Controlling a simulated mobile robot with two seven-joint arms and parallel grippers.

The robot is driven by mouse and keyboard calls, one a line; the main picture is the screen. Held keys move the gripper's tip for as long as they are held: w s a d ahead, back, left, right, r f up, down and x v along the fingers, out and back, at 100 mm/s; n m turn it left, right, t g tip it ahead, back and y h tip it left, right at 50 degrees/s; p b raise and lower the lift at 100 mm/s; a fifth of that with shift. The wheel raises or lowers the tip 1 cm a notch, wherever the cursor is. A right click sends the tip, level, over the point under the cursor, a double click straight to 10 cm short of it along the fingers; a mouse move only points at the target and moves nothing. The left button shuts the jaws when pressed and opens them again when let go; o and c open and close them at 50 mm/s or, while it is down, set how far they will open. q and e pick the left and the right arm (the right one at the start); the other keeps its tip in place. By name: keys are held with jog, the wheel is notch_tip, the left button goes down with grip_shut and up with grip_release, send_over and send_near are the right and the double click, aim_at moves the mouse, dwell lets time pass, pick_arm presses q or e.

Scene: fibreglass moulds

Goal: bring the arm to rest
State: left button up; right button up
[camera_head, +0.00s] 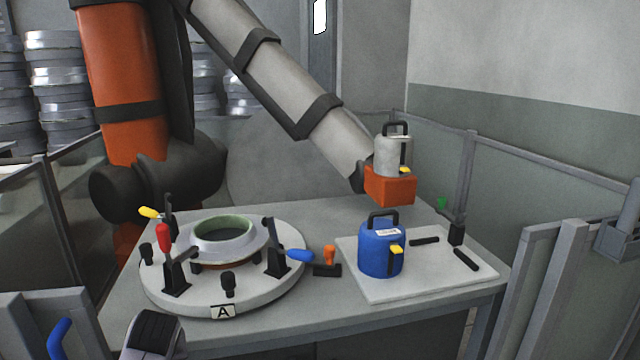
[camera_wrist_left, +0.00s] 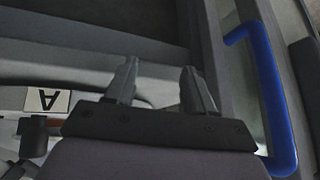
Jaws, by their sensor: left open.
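My left gripper (camera_wrist_left: 160,78) shows in the left wrist view with its two fingers apart and nothing between them. In the head view, what looks like part of my left arm shows at the bottom edge, just in front of the table; its fingertips cannot be made out there. The "A" label (camera_head: 223,312) on the front of the round mould base is close by, and it also shows at the left of the wrist view (camera_wrist_left: 47,100). My right gripper is not in view.
A blue handle (camera_head: 60,338) stands at lower left; it is right of my gripper in the wrist view (camera_wrist_left: 268,95). The table (camera_head: 330,332) bears a clamped ring mould (camera_head: 222,240) and a white board (camera_head: 450,278) with a blue canister (camera_head: 380,248). A large orange-and-grey industrial arm (camera_head: 125,80) stands behind.

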pick_arm(q)
jog(key=s+d+f+m+g+h, duration=0.1)
jog(key=s+d+f+m+h, duration=0.15)
jog(key=s, duration=0.85)
jog(key=s+d+f+m+h, duration=0.1)
jog(key=s+d+m, duration=0.15)
jog(key=s, duration=0.75)
jog(key=s+d+f+m+g+h, duration=0.1)
jog(key=s+d+f+m, duration=0.15)
jog(key=s, duration=0.85)
jog(key=w+d+f+t+h+p, duration=0.1)
jog(key=w+d+f+t+h, duration=0.1)
jog(key=w+f+t, duration=0.4)
jog(key=shift+w+d+f+t, duration=0.4)
jog(key=shift+f+t, duration=0.1)
jog(key=shift+f, duration=0.1)
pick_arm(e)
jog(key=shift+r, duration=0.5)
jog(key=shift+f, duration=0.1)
